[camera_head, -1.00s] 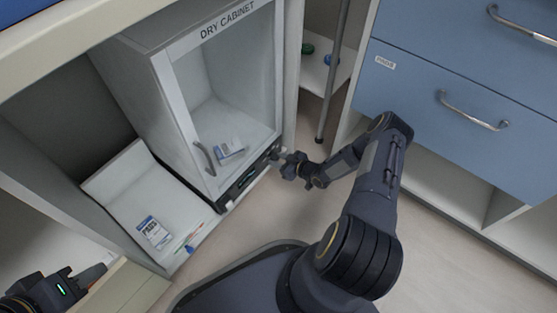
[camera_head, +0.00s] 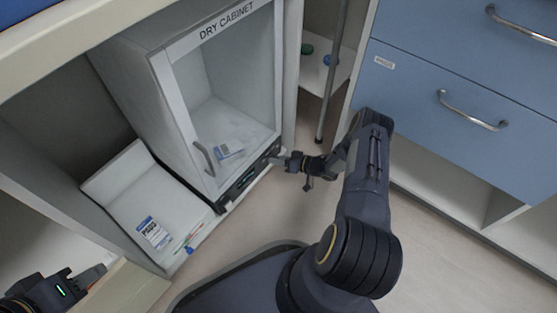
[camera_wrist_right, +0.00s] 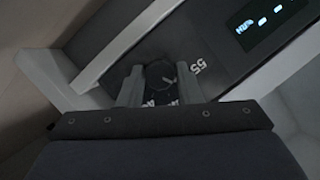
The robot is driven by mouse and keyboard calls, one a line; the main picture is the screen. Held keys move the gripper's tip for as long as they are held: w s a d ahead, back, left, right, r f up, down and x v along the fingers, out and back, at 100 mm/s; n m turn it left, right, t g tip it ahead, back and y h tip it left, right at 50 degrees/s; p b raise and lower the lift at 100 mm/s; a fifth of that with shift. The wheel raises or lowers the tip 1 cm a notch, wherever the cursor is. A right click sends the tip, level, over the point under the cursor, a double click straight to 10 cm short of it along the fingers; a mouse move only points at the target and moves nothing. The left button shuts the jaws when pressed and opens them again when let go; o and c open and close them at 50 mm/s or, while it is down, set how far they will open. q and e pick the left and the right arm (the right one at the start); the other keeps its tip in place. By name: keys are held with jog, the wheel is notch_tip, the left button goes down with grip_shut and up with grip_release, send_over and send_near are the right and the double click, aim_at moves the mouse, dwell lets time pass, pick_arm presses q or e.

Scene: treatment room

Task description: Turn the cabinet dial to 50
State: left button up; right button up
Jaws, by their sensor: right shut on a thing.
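The dry cabinet (camera_head: 178,112) stands under the counter, its glass door shut. A dark control strip (camera_head: 247,179) with a lit display runs along its lower front. The dark round dial (camera_wrist_right: 160,76) shows in the right wrist view between the fingers of my right gripper (camera_wrist_right: 158,92), with a light pointer mark on it. The number 55 is printed beside it; other numbers are partly hidden by the gripper. In the head view my right gripper (camera_head: 280,160) is at the strip's right end, shut on the dial. My left gripper (camera_head: 92,277) is at the lower left, its jaw state unclear.
A white tray (camera_head: 120,190) with a labelled packet (camera_head: 153,233) and thin coloured items lies left of the cabinet. Blue drawers (camera_head: 450,100) with metal handles stand at the right. A metal pole (camera_head: 333,80) rises behind my right arm. Open floor lies below.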

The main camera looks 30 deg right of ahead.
jog(key=shift+m, duration=0.3)
dwell(0.4)
jog(key=o, duration=1)
jog(key=shift+d, duration=0.1)
jog(key=p+v, duration=0.2)
jog(key=v, duration=0.5)
jog(key=shift+s+d, duration=0.25)
